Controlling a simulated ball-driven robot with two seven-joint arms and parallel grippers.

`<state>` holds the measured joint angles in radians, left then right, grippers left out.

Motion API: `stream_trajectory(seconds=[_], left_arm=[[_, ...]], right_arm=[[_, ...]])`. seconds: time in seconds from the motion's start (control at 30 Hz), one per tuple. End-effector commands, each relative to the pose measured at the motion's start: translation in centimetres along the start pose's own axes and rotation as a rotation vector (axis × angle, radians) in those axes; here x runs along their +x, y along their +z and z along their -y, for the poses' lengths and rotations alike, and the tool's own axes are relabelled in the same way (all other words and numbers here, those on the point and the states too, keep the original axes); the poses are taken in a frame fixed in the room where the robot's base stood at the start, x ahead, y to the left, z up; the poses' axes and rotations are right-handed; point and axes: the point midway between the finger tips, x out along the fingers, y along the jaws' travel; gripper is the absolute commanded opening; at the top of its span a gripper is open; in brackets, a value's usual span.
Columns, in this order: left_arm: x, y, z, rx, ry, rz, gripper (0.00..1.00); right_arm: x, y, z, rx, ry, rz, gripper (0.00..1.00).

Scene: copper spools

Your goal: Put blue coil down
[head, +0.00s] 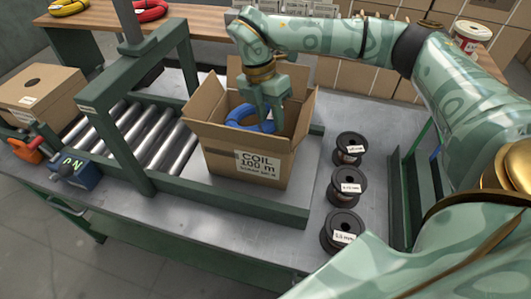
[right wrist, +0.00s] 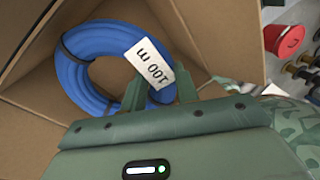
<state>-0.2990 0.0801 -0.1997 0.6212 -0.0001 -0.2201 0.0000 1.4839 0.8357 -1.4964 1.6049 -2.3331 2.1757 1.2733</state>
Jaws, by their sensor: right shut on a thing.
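The blue coil (head: 240,117) is inside the open cardboard box (head: 245,165) marked "COIL 100 m". In the right wrist view the blue coil (right wrist: 85,75) shows a white "100 m" label and dark ties, with brown box walls (right wrist: 205,30) around it. My right gripper (head: 268,118) reaches down into the box from above. Its fingers (right wrist: 148,92) are shut on the near side of the coil, by the label. Whether the coil touches the box floor cannot be told. My left gripper is not in view.
The box stands at the end of a roller conveyor (head: 140,135) beside a green frame (head: 180,80). Several dark spools (head: 346,187) stand right of the box. A closed box (head: 40,95) sits at left. Red (head: 150,10) and yellow (head: 68,6) coils lie on the back table.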

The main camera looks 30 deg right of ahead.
Motion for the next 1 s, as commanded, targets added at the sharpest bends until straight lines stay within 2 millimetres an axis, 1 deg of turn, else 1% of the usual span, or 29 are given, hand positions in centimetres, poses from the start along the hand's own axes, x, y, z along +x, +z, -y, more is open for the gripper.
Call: stream_trajectory(seconds=[0.03,0.1,0.23,0.3,0.47,0.63,0.7,0.97,1.0], left_arm=[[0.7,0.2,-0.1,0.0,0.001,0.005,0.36],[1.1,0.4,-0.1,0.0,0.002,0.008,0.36],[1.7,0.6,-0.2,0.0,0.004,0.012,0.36],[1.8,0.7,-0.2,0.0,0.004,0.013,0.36],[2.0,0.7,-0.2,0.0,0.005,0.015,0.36],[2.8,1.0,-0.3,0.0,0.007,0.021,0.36],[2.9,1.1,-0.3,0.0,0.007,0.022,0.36],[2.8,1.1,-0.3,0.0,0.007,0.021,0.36],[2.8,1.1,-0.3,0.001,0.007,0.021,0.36]], right_arm=[[1.9,-0.1,-0.5,-0.002,-0.004,-0.003,0.0],[3.7,-0.1,-1.0,-0.002,-0.003,-0.002,0.0],[6.1,0.0,-1.6,-0.002,0.0,-0.001,0.0],[6.8,0.0,-1.8,-0.002,0.001,-0.001,0.0],[7.7,0.0,-2.0,-0.002,0.002,0.0,0.0],[10.3,0.0,-2.7,-0.003,0.0,-0.001,0.0],[10.9,0.0,-2.8,-0.003,0.002,0.0,0.0],[10.8,0.0,-2.8,-0.003,0.003,0.001,0.0],[10.9,0.0,-2.8,-0.003,0.002,0.001,0.39]])
